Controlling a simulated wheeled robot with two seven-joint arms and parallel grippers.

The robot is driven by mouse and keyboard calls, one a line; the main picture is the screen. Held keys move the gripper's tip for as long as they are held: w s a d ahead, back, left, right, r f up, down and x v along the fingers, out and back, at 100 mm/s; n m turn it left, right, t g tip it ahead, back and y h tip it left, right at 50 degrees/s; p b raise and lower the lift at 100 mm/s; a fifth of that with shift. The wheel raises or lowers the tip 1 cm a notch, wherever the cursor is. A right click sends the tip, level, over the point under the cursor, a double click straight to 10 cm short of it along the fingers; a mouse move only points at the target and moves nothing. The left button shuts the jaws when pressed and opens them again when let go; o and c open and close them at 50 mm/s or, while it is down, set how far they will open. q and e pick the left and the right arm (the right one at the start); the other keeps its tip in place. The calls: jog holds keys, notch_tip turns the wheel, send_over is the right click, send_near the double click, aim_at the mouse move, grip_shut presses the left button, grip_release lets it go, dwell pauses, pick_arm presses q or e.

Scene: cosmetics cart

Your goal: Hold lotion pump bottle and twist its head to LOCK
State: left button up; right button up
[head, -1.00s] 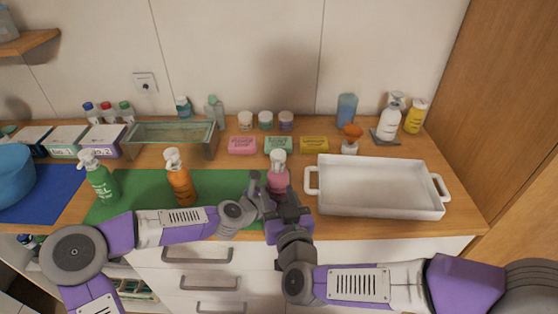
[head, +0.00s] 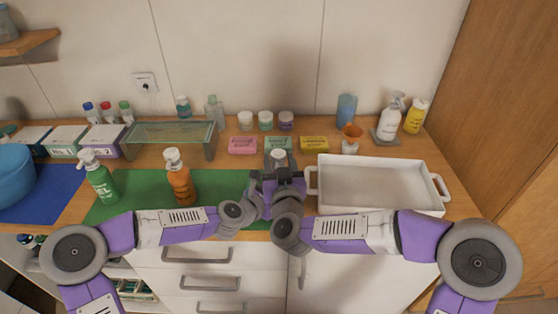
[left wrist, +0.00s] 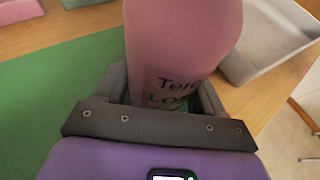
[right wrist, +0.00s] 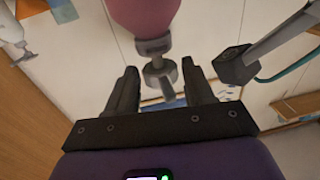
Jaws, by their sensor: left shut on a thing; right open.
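The pink lotion pump bottle stands at the right end of the green mat (head: 220,181). In the head view only its white pump head (head: 278,156) shows clearly; my grippers hide the body. My left gripper (left wrist: 165,92) is shut on the pink bottle body (left wrist: 183,35), one finger on each side, over dark lettering. My right gripper (head: 278,178) is open at the bottle's upper part. In the right wrist view the bottle (right wrist: 143,14) appears inverted, and its collar and pump head (right wrist: 160,78) lie between the open fingers (right wrist: 162,85); contact cannot be told.
A white tray (head: 311,180) stands close on the right. Pink (head: 243,145), green and yellow (head: 314,144) boxes lie behind. The mat is bare between the orange bottle and my grippers.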

jog(key=shift+w, duration=0.45)
jog(key=c, duration=0.8)
